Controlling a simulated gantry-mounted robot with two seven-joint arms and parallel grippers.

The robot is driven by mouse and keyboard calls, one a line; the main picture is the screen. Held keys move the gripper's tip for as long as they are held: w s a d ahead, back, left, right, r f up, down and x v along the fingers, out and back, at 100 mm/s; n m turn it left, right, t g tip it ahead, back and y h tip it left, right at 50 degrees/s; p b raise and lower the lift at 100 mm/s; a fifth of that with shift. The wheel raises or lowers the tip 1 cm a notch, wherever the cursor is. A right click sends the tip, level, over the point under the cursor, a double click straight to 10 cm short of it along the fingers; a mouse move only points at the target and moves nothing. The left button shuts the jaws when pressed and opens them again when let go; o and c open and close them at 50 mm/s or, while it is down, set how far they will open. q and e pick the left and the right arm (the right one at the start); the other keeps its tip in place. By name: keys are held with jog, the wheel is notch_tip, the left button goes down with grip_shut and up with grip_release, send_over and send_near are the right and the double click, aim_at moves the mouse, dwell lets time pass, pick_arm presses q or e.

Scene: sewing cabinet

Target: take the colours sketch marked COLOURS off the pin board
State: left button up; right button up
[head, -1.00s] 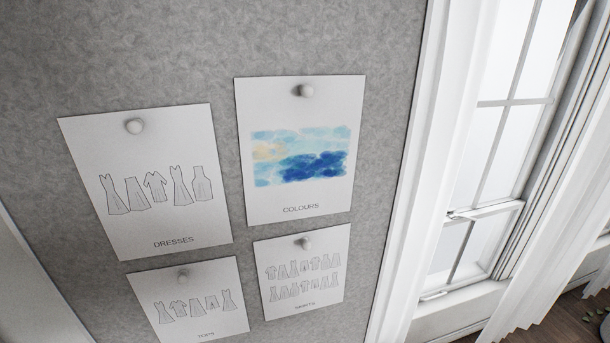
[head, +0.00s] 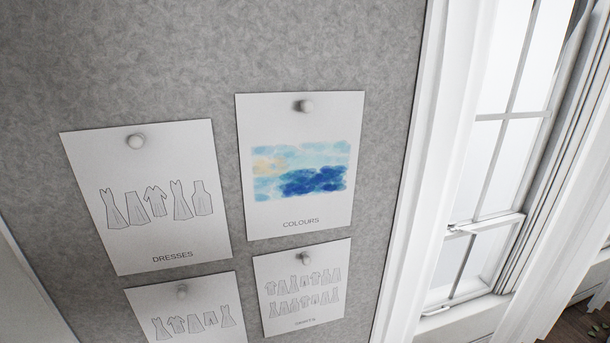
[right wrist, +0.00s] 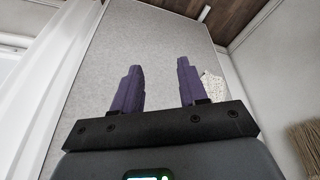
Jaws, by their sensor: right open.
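The COLOURS sketch (head: 300,212) is a white sheet with a blue and yellow watercolour patch. It hangs on the grey pin board (head: 330,45), upper right of the sheets in the head view, under a round white pin (head: 304,106) at its top edge. My right gripper (right wrist: 158,75) shows in the right wrist view, its two purple fingers apart and nothing between them. The grey board (right wrist: 150,45) stands beyond the fingers, with no sketch visible between them. Neither gripper shows in the head view, and my left gripper is in no view.
Pinned close by are the DRESSES sheet (head: 150,240) to the left, the SKIRTS sheet (head: 300,310) below, and another sheet (head: 190,308) at lower left. A window (head: 490,180) with white curtain (head: 565,270) is right of the board. The right wrist view shows a straw broom (right wrist: 306,145).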

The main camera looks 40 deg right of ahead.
jog(key=shift+o, duration=0.3)
jog(key=shift+o, duration=0.5)
jog(key=shift+a, duration=0.1)
